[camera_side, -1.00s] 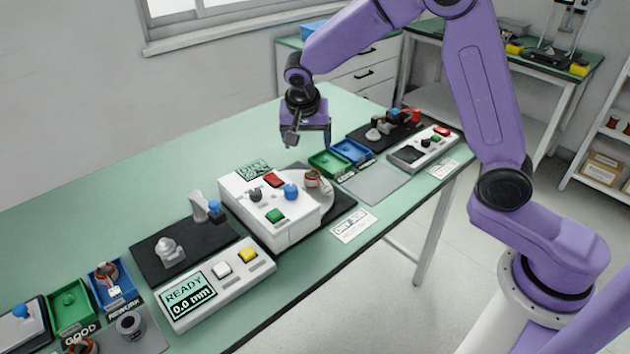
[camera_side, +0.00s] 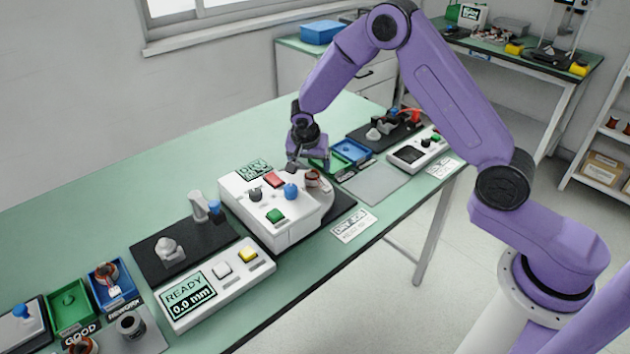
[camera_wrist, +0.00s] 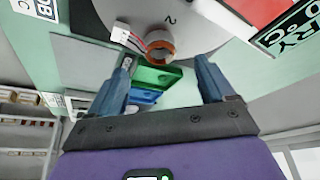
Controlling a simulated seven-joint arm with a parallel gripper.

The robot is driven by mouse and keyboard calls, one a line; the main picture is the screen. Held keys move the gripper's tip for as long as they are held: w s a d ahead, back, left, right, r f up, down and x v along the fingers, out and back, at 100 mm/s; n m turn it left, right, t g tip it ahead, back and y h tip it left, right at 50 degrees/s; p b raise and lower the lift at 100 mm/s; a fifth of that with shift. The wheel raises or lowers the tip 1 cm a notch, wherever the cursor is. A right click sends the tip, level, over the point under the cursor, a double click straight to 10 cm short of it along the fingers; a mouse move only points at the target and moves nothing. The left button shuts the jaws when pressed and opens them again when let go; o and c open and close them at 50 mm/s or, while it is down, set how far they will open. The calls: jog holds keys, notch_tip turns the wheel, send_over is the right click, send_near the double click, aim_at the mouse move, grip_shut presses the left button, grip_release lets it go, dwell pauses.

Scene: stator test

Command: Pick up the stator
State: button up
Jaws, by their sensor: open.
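The stator (camera_side: 313,178) is a small ring with copper-coloured windings and a pale tag. It sits on the round grey plate of the white machine in the side view. In the wrist view the stator (camera_wrist: 160,44) shows as a copper-rimmed ring, with the white tag on its left, near a "2" on the plate. My gripper (camera_side: 305,165) is just above and behind the stator in the side view. In the wrist view my gripper (camera_wrist: 164,75) is open and empty. The stator appears beyond the fingertips, between their lines. Other stators (camera_side: 107,272) lie at the front left.
The white machine (camera_side: 265,240) with buttons stands close beside the stator. Green and blue trays (camera_side: 350,151) lie behind it to the right. A grey mat (camera_side: 374,184) is clear. A black fixture board (camera_side: 150,262) and a READY panel (camera_side: 190,290) are at the left.

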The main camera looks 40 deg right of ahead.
aim_at(312, 174)
jog(key=shift+x, duration=2.95)
jog(key=shift+s, duration=0.1)
jog(key=c, duration=1.2)
